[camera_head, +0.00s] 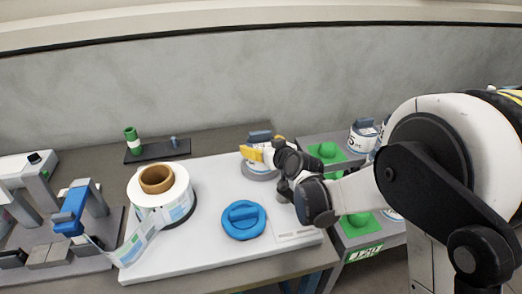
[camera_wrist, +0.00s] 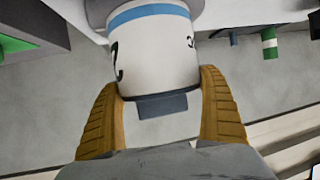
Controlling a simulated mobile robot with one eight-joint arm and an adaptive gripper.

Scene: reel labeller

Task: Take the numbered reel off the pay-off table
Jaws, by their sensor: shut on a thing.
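The numbered reel (camera_head: 259,164) is a white drum with a blue-grey grip on top, at the back right of the white table plate (camera_head: 200,247). In the wrist view, the reel (camera_wrist: 155,60) shows a light-blue band and dark figures, partly turned out of sight. My gripper (camera_head: 265,147) has its yellow fingers on either side of the reel and is shut on it. A grey round base (camera_head: 257,173) shows under the reel; whether the two touch is hard to tell.
A label roll (camera_head: 157,194) with a trailing strip stands left on the plate. A blue round knob (camera_head: 243,220) lies front centre. A rack with green pads (camera_head: 327,151) and another numbered reel (camera_head: 362,137) is at right. A green-and-white post (camera_head: 131,141) stands behind.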

